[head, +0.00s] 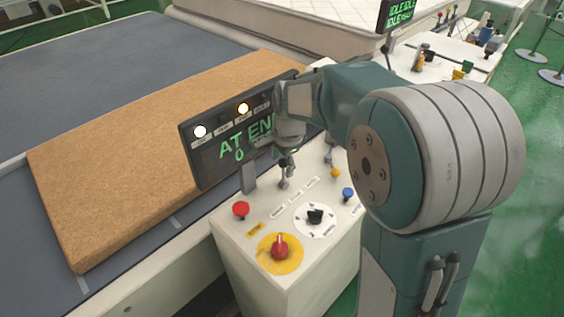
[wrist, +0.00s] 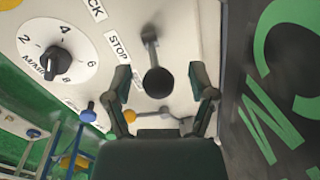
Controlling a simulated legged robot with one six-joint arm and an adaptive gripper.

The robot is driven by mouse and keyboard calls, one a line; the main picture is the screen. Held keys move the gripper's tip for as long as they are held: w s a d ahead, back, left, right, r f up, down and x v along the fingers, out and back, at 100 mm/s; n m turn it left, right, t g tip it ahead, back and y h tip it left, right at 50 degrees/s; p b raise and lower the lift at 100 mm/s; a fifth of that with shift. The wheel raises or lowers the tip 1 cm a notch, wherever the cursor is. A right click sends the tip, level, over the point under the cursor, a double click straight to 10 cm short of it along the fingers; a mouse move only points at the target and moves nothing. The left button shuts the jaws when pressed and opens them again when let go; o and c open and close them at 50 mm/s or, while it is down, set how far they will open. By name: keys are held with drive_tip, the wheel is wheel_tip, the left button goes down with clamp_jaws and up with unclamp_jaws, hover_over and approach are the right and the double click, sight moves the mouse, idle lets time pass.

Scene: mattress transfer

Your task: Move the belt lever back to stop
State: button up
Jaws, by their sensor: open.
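The belt lever shows in the wrist view as a round black knob (wrist: 159,82) on a short grey stem, with its base near the STOP label (wrist: 118,46). My gripper (wrist: 160,70) is open, with one finger on each side of the knob and visible gaps between. In the head view my gripper (head: 288,158) points down over the control panel (head: 262,213). The lever (head: 284,183) shows just below it, partly hidden by the gripper. The display (head: 230,135) behind reads "AT END" and 0, partly covered by my arm.
The panel also holds a red button (head: 241,209), a black dial (head: 315,215), a red switch on yellow (head: 280,248) and a blue button (head: 348,193). A second small lever (head: 329,158) stands near the panel's far side. A brown mattress slab (head: 150,160) lies on the belt at left.

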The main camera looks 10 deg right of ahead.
wheel_tip(320, 180, up, 12)
drive_tip(key=s, duration=0.1)
drive_tip(key=shift+s+d+f, duration=0.15)
drive_tip(key=shift+d, duration=0.3)
drive_tip(key=s+d+f+n+t, duration=0.1)
drive_tip(key=s+n+t, duration=0.1)
drive_tip(key=s+n, duration=0.5)
drive_tip(key=s+d+f+n+t+h, duration=0.1)
drive_tip(key=s+n, duration=0.6)
drive_tip(key=s, duration=0.8)
drive_tip(key=shift+s+d+f+t, duration=0.2)
drive_tip(key=shift+d+t, duration=0.25)
drive_tip(key=shift+t, duration=0.25)
idle(1.7)
